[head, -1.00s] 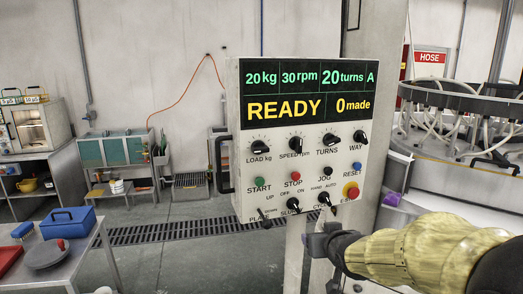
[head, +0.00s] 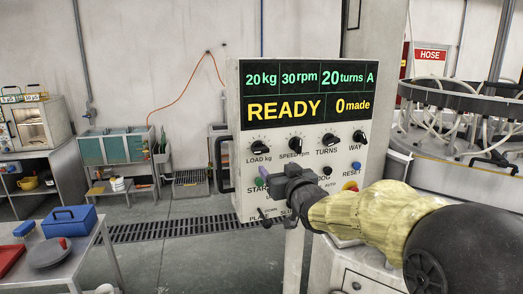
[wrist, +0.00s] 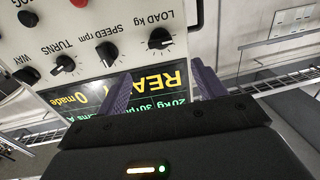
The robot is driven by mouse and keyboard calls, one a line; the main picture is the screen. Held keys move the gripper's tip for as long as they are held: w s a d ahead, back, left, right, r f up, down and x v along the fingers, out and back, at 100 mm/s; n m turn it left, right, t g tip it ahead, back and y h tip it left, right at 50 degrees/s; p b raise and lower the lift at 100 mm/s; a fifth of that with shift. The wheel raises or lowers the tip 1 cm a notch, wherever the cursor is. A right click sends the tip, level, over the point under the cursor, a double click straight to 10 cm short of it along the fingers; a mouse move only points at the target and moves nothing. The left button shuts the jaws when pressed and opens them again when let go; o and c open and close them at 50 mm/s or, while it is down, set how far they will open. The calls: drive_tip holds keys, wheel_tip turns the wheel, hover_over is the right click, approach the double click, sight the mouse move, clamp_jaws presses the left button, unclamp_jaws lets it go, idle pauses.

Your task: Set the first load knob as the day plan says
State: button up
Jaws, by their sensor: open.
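The load knob (head: 258,141), a black pointer knob marked LOAD kg, is at the upper left of the knob row on the white control panel. In the wrist view the panel looks upside down, and the load knob (wrist: 158,40) lies beyond the gap between the fingertips. The display (head: 302,92) reads 20 kg, 30 rpm, 20 turns A, READY, 0 made. My gripper (head: 264,178) is in front of the panel below the load knob, open and empty. Its purple fingers (wrist: 160,84) show apart in the wrist view. No day plan is seen.
Beside the load knob are the speed knob (head: 295,142), turns knob (head: 329,140) and way knob (head: 359,137). My gripper and arm hide part of the lower buttons. The red-yellow emergency stop (head: 350,187) is close above my arm. A table with a blue box (head: 68,220) stands left.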

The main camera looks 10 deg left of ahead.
sight(262, 152)
drive_tip(key=p+x, duration=0.6)
drive_tip(key=x, duration=0.8)
drive_tip(key=shift+w+a, duration=0.2)
drive_tip(key=shift+w, duration=0.1)
drive_tip(key=c, duration=1)
